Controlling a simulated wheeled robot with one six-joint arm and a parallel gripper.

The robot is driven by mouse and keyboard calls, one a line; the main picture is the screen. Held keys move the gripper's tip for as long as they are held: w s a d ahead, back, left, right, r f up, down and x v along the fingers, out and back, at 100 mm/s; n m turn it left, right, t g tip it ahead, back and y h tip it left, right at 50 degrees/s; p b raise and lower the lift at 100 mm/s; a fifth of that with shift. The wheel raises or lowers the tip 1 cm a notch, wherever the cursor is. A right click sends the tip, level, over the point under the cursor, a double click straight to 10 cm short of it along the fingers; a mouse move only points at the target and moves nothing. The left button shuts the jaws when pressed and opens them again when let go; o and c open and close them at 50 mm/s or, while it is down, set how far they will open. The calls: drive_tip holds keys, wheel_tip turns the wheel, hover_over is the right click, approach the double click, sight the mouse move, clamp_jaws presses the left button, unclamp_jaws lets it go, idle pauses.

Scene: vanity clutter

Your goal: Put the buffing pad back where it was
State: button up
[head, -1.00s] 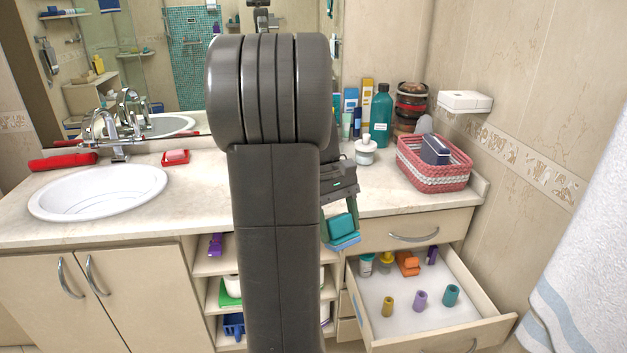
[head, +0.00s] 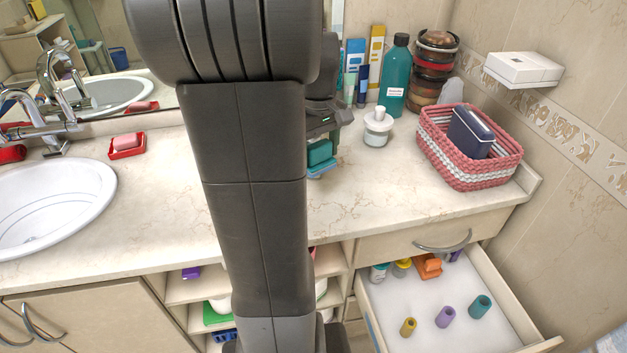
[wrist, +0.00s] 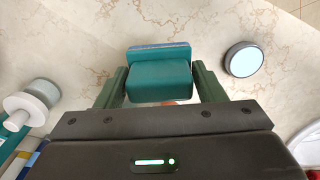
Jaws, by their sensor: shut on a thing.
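The buffing pad, a teal block with a light blue underside (head: 320,154), is held in my gripper (head: 322,140) above the countertop, left of the white pump jar (head: 377,128). In the wrist view the pad (wrist: 160,76) sits between the two dark green fingers of my gripper (wrist: 160,85), which are shut on its sides. A countertop area is visible beyond the pad; its gap to the counter is hard to judge. My arm hides part of the counter in the head view.
A round dark-rimmed disc with a light blue top (wrist: 243,59) lies on the counter right of the pad in the wrist view. A teal bottle (head: 394,75) and pink-white basket (head: 440,160) stand to the right. The open drawer (head: 400,335) holds several small items. The front counter is clear.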

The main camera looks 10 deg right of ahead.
wheel_tip(320, 180, down, 10)
drive_tip(key=shift+r, duration=0.1)
drive_tip(key=o, duration=0.9)
wheel_tip(320, 180, up, 12)
drive_tip(key=shift+r, duration=0.1)
idle(0.3)
